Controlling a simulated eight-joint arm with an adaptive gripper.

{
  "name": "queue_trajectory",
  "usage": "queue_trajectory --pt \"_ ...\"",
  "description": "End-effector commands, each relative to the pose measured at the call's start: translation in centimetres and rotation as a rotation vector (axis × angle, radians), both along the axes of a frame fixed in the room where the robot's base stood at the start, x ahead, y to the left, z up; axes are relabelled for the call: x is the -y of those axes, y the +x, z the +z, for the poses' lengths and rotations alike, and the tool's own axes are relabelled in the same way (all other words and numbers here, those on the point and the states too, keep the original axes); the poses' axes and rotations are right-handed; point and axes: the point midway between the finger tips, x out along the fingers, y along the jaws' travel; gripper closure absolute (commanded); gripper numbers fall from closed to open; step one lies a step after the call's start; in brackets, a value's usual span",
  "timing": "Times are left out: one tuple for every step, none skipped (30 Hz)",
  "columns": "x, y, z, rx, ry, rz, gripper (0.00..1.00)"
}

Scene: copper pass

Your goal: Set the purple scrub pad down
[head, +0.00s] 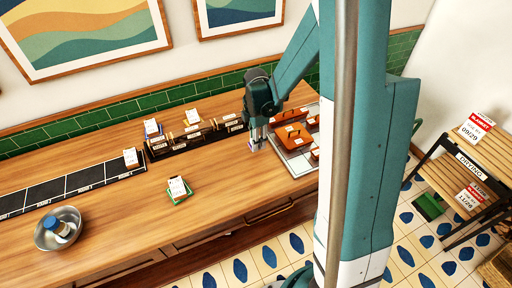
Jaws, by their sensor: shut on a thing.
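My gripper (257,147) points down over the right part of the wooden counter (225,182), just left of the pale tray. It is shut on the purple scrub pad (252,145), of which only a small pale purple patch shows at the fingertips. The fingers hide the rest of the pad. I cannot tell whether the pad touches the counter or hangs just above it.
A pale tray (297,166) holding orange-brown pieces is close to the right of my gripper. A dark labelled rack (180,144) stands left. A green pad with a card (178,192), a metal bowl (43,238) and a black sectioned strip (70,185) lie further left. The mid-front counter is clear.

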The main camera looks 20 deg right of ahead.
Motion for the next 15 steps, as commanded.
queue_trajectory --pt "0.0 0.0 0.0 0.0 0.0 0.0 0.85" --pt "0.0 0.0 0.0 0.0 0.0 0.0 0.85" --pt "0.0 0.0 -0.1 0.0 0.0 0.0 0.85" --pt "0.0 0.0 -0.2 0.0 0.0 0.0 0.85" --pt "0.0 0.0 -0.3 0.0 0.0 0.0 0.85" --pt "0.0 0.0 -0.6 0.0 0.0 0.0 0.85" --pt "0.0 0.0 -0.8 0.0 0.0 0.0 0.85" --pt "0.0 0.0 -1.0 0.0 0.0 0.0 0.85" --pt "0.0 0.0 -1.3 0.0 0.0 0.0 0.85" --pt "0.0 0.0 -1.6 0.0 0.0 0.0 0.85" --pt "0.0 0.0 -1.9 0.0 0.0 0.0 0.85" --pt "0.0 0.0 -2.3 0.0 0.0 0.0 0.85" --pt "0.0 0.0 -2.6 0.0 0.0 0.0 0.85" --pt "0.0 0.0 -2.9 0.0 0.0 0.0 0.85" --pt "0.0 0.0 -3.2 0.0 0.0 0.0 0.85"
